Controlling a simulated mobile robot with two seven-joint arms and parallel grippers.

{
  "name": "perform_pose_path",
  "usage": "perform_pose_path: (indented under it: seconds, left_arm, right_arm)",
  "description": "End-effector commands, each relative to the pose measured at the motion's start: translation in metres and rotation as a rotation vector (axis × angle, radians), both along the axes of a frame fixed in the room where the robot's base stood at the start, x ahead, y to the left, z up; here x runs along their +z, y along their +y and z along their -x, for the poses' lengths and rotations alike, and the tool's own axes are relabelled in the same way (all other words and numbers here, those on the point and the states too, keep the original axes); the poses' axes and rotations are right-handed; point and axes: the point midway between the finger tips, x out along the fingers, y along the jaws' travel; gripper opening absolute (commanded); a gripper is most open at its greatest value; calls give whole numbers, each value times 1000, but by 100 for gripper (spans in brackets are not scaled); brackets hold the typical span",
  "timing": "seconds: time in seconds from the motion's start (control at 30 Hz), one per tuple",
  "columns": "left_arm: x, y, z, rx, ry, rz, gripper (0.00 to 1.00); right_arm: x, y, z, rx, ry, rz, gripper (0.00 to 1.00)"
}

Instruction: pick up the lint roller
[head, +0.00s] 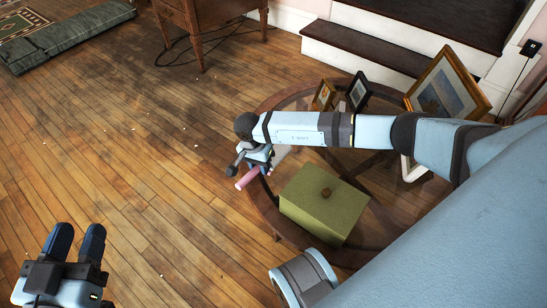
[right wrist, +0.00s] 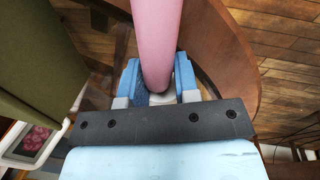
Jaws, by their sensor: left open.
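The lint roller has a pink handle (head: 247,178), seen in the head view at the left edge of the round table. A pale part behind my gripper looks like its roll. In the right wrist view the pink handle (right wrist: 157,35) runs up from between the blue fingers and fills the gap. My right gripper (head: 254,165) is shut on the handle; whether the roller is clear of the tabletop I cannot tell. My left gripper (head: 76,240) is open and empty over the floor at the lower left.
The round wooden table (head: 262,213) holds a green box (head: 322,205) with a brown knob, close right of the roller. Picture frames (head: 447,90) stand at its back. A wooden cabinet (head: 205,18) and a green cushion (head: 75,35) are further off. The floor at left is open.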

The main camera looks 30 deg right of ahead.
Motion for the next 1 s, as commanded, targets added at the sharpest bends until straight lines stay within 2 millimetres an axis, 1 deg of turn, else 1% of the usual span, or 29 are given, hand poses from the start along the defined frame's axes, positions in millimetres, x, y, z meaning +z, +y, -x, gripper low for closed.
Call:
perform_pose_path:
  seconds: [0.03, 0.07, 0.1, 0.47, 0.63, 0.77, 0.87, 1.0]
  left_arm:
    - [-1, 0, 0, 1, 4, 2, 43]
    - [-1, 0, 1, 1, 5, 3, 43]
    - [-1, 0, 1, 1, 6, 4, 43]
    - [-1, 0, 0, 3, 8, 5, 43]
    - [2, -1, 0, 0, 15, 9, 43]
    - [6, -1, 1, -3, 37, 20, 43]
    - [8, -3, 4, -6, 75, 39, 43]
    - [8, -8, 12, -8, 161, 95, 43]
  right_arm:
    - [0, 0, 0, 0, 0, 0, 12]
    - [0, 0, 0, 0, 0, 0, 5]
    - [0, 0, 0, 0, 0, 0, 2]
    - [0, 0, 0, 1, 0, 0, 1]
    - [8, 0, 0, 1, -1, -1, 0]
    - [25, 0, -1, 0, -1, 0, 0]
    - [45, 0, -1, 1, -3, 0, 0]
    - [82, 0, -1, 1, -3, 0, 0]
